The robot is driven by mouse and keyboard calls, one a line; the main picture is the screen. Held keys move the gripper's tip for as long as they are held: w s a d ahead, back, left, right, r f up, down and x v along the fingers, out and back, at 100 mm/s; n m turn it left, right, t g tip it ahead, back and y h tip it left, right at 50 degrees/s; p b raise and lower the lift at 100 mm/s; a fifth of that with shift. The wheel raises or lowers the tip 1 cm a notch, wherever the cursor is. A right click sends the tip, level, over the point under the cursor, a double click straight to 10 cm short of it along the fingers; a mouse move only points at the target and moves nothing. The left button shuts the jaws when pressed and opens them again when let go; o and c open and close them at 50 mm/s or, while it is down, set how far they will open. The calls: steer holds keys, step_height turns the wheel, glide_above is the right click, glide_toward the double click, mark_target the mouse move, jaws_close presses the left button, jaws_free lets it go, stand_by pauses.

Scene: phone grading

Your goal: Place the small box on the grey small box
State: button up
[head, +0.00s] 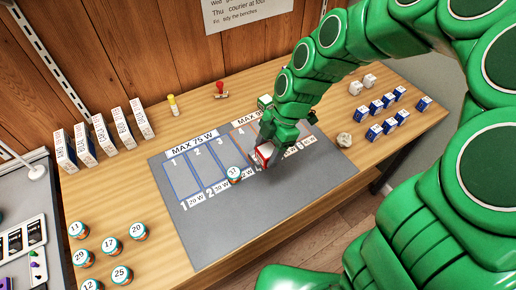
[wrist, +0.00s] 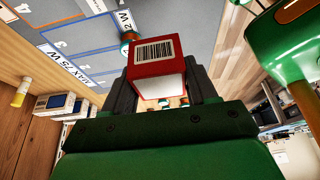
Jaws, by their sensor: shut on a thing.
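My gripper (head: 272,143) is shut on a small red and white box (head: 263,155), held over the grey mat near its middle. In the wrist view the box (wrist: 155,55) sits between the two dark fingers, its barcode label facing the camera. Two small whitish boxes (head: 362,83) stand on the table at the back right, apart from my gripper. I cannot tell whether either is the grey small box. My arm hides part of the mat and table behind it.
The grey mat (head: 215,235) has marked numbered slots. A round numbered jar (head: 234,174) stands close left of the held box. Several blue boxes (head: 389,126) and a crumpled pale lump (head: 344,140) are on the right. Several jars (head: 110,246) stand front left.

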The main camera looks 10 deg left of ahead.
steer(key=w+a+f, duration=0.1)
steer(key=w+f, duration=0.1)
steer(key=w+a+f, duration=0.1)
steer(key=w+f, duration=0.1)
steer(key=w+a+f, duration=0.1)
steer(key=w, duration=0.1)
steer(key=shift+w+a+f, duration=0.25)
steer(key=shift+a+f, duration=0.05)
steer(key=shift+f, duration=0.1)
steer(key=shift+w+a+f, duration=0.25)
steer(key=shift+w+f, duration=0.1)
steer(key=shift+f, duration=0.2)
steer(key=shift+w+a+f, duration=0.2)
steer(key=shift+w+f, duration=0.1)
steer(key=shift+f, duration=1.65)
steer(key=o, duration=1.1)
steer(key=shift+f, duration=0.1)
